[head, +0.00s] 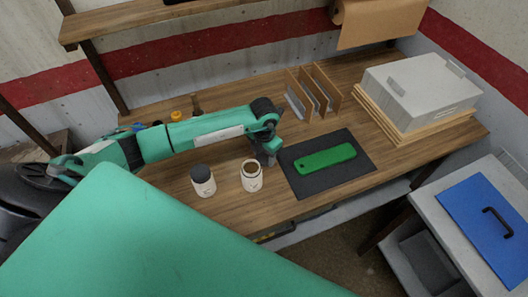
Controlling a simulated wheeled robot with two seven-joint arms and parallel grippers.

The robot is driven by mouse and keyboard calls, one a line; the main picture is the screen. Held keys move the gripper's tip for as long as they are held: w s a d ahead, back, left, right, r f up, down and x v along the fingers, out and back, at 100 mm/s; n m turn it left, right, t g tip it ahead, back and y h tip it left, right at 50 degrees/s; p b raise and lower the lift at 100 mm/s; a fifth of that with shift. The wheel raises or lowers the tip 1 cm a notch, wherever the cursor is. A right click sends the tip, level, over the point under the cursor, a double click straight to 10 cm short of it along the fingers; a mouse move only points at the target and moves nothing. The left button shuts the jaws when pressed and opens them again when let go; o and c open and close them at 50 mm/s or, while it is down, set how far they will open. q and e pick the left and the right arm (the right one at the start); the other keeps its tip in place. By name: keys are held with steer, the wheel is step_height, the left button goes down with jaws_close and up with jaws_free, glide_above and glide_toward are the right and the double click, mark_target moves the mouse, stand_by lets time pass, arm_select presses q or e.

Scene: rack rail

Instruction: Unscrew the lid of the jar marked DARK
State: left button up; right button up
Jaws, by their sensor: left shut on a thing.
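Two pale jars stand upright on the wooden workbench. The left jar (204,186) wears a dark lid (201,172). The right jar (251,181) shows a pale rim around a brown top and looks open. Both have small dark marks on the front, too small to read. My left gripper (266,159) points down just behind and right of the right jar's rim. It is shut on a small dark thing that looks like a lid, mostly hidden by the gripper. My right gripper is not in view.
A green case (325,158) lies on a black mat (305,184) right of the jars. Upright dividers (318,92) stand behind, with a grey box (420,88) on boards at the back right. Small yellow and brown items (176,115) sit behind my left arm.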

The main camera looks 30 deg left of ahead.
mark_target(264, 157)
arm_select(q)
steer(key=shift+f, duration=0.15)
steer(key=o, duration=1.1)
steer(key=shift+r, duration=0.3)
step_height(264, 157, up, 12)
steer(key=b, duration=0.3)
steer(key=shift+f, duration=0.1)
steer(key=shift+s+f, duration=0.1)
